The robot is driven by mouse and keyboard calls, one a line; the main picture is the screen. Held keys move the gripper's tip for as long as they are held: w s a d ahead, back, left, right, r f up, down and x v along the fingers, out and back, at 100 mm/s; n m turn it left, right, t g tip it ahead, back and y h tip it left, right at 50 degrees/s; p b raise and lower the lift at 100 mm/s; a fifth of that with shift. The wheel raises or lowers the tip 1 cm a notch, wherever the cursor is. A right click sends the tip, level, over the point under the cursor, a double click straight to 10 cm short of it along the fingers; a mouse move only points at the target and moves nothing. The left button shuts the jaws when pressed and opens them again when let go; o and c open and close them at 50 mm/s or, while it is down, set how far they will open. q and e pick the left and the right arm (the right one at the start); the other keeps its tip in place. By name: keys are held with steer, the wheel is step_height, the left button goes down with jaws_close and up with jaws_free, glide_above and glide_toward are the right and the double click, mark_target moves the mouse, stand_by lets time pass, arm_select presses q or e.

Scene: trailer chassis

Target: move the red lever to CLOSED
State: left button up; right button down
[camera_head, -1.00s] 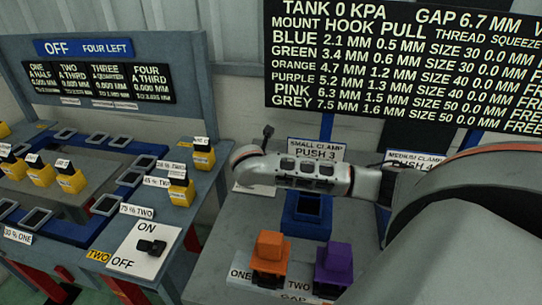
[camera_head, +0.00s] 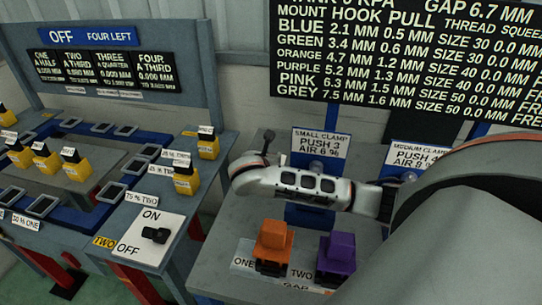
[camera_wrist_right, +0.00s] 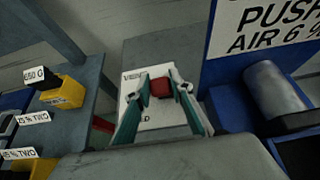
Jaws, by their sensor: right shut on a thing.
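The red lever (camera_wrist_right: 160,87) shows in the right wrist view as a small red block between my fingertips. My right gripper (camera_wrist_right: 161,84) is shut on it, with one teal finger on each side. The lever stands over a white plate (camera_wrist_right: 160,116) whose lettering is partly covered by the fingers; only "VE" at the top and a "D" at the bottom can be read. In the head view my right wrist hides the lever and the plate. My left gripper is not in view.
A blue small clamp stand with a grey cylinder (camera_wrist_right: 275,95) is close on the right. Yellow blocks (camera_wrist_right: 62,92) stand on the bench at left. Orange (camera_head: 272,243) and purple (camera_head: 337,252) blocks stand in front of my right wrist. A black ON/OFF switch (camera_head: 156,234) sits at lower left.

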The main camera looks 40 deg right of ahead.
steer(key=shift+s+a+f, duration=0.2)
steer(key=shift+a+f, duration=0.15)
steer(key=shift+f, duration=0.3)
steer(key=c, duration=1.8)
jaws_free()
steer(key=shift+o, duration=0.2)
steer(key=shift+d+r, duration=0.1)
steer(key=shift+r, duration=0.1)
steer(key=shift+r, duration=0.1)
steer(key=shift+w+r, duration=0.1)
steer(key=shift+r, duration=0.2)
step_height(320, 180, up, 9)
steer(key=shift+r, duration=0.15)
